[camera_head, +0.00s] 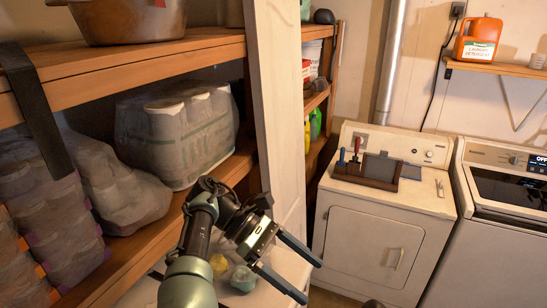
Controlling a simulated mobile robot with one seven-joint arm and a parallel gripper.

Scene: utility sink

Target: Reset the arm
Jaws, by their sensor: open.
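My arm reaches up from the bottom of the head view. My gripper (314,282) is at its end, with two long dark fingers pointing down and to the right. The fingers are spread apart and nothing is between them. The gripper is in front of the shelving, above a pale surface (284,262), with the floor beyond the fingertips. It appears clear of the dryer-like white machine (375,240) farther back.
Wooden shelves (150,68) with wrapped paper rolls (180,130) stand close on the left. A white post (277,110) rises behind the arm. A tool tray (367,170) sits on the white machine. Another machine (495,230) and an orange detergent jug (478,39) are at right.

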